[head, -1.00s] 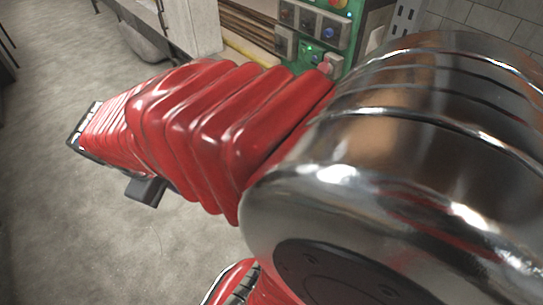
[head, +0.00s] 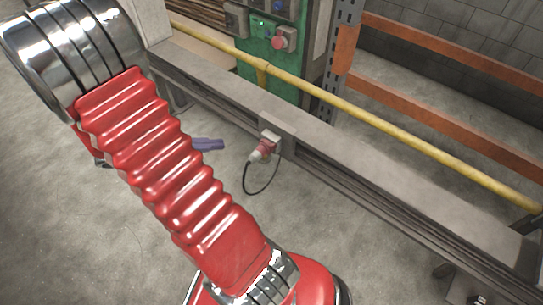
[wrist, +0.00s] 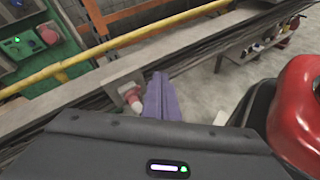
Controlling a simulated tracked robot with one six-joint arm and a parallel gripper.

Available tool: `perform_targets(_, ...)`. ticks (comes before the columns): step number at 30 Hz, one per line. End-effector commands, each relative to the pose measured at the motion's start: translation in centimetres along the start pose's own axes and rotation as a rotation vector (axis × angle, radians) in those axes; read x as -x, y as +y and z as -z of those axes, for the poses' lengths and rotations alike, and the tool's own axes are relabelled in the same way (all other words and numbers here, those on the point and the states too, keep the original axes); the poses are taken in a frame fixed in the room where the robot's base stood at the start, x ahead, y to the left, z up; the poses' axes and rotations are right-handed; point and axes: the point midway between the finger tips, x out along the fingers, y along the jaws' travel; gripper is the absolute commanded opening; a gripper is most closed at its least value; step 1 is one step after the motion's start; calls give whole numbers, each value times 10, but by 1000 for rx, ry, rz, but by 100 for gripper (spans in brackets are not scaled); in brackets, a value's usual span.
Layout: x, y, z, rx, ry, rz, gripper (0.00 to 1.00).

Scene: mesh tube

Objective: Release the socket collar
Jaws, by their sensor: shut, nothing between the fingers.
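A red and pale plug and socket connector (head: 265,147) sits on a grey mounting on the side of the long bench rail, with a black cable (head: 247,182) looping down from it. Its collar is too small to tell apart. The connector also shows in the wrist view (wrist: 132,98), just left of my gripper. My gripper (head: 219,144) has purple fingers, shut and empty, and shows left of the connector in the head view, apparently apart from it. In the wrist view the fingers (wrist: 159,78) point forward, their base hidden behind my dark wrist housing.
A yellow rail (head: 380,130) runs along above the grey bench beam (head: 400,200). A green control panel (head: 262,60) with a red button stands behind. Orange rack beams (head: 430,115) are at the back right. The concrete floor (head: 330,240) near the connector is clear.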

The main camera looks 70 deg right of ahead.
Motion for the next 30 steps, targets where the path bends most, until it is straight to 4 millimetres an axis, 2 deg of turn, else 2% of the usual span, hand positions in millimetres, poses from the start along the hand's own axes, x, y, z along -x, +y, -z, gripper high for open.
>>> perform_targets(3, -22, 9, 9, 69, -91, -21, 0)
perform_targets(16, -92, 35, 47, 316, -364, -118, 0)
perform_targets(22, -125, 39, 71, 435, -468, -167, 0)
perform_targets(30, -170, 33, 110, 599, -583, -242, 0)
